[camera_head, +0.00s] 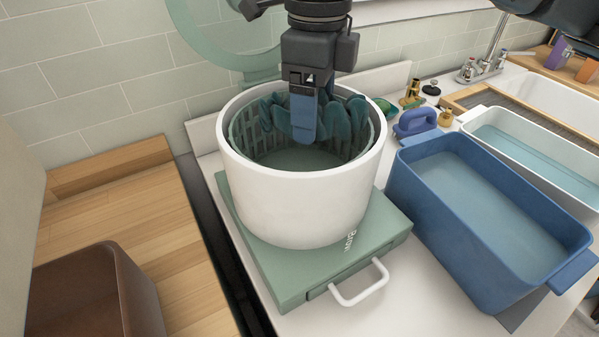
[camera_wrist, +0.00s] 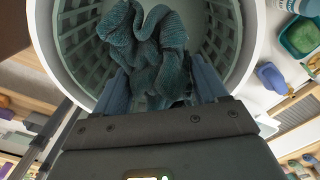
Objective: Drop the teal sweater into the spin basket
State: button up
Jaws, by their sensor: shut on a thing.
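The teal sweater (camera_head: 336,118) is bunched and hangs in folds inside the upper part of the spin basket. It also shows in the wrist view (camera_wrist: 150,45). My gripper (camera_head: 303,137) is shut on the sweater, with its fingers below the basket's rim level. In the wrist view the sweater lies between and ahead of my two fingers (camera_wrist: 165,88). The spin basket (camera_head: 240,135) is a pale green slatted basket inside a white round tub (camera_head: 290,205). Its floor shows in front of the sweater. Whether the sweater touches the floor I cannot tell.
The tub stands on a green base (camera_head: 300,280) with a white handle (camera_head: 360,285). A blue basin (camera_head: 490,245) with water is at right, a white basin (camera_head: 535,150) behind it. A brown bin (camera_head: 95,290) is at left. A round green lid (camera_head: 225,35) stands behind.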

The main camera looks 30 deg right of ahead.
jog(key=o, duration=1.8)
jog(key=shift+f, duration=0.1)
jog(key=shift+c, duration=0.2)
jog(key=shift+r, duration=3.9)
jog(key=shift+a, duration=0.1)
